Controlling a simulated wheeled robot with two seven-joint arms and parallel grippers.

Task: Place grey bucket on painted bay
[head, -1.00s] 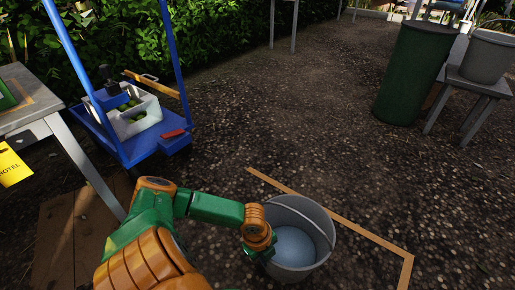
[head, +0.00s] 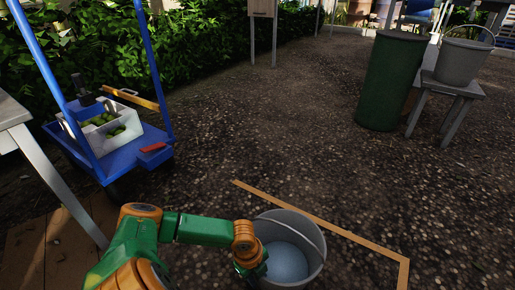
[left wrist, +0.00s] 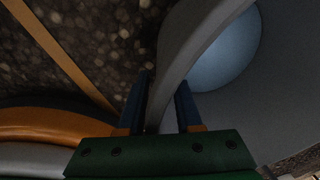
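The grey bucket (head: 313,262) is upright at the bottom middle of the head view, with a pale blue-grey inside. An orange painted line (head: 340,229) with a corner at the right marks the bay; the bucket is on the near side of this line. I cannot tell whether its base touches the ground. My left gripper (head: 257,272) is at the bucket's left rim. In the left wrist view, the bucket's wall (left wrist: 185,45) passes between the two fingers (left wrist: 166,103), which look closed on it. My right gripper is not in view.
A blue cart (head: 125,160) with a white crate of green fruit stands at the left beside a grey table (head: 45,165). A green barrel (head: 390,85) and another bucket (head: 460,62) on a stool (head: 440,95) stand at the back right. The gravel between is clear.

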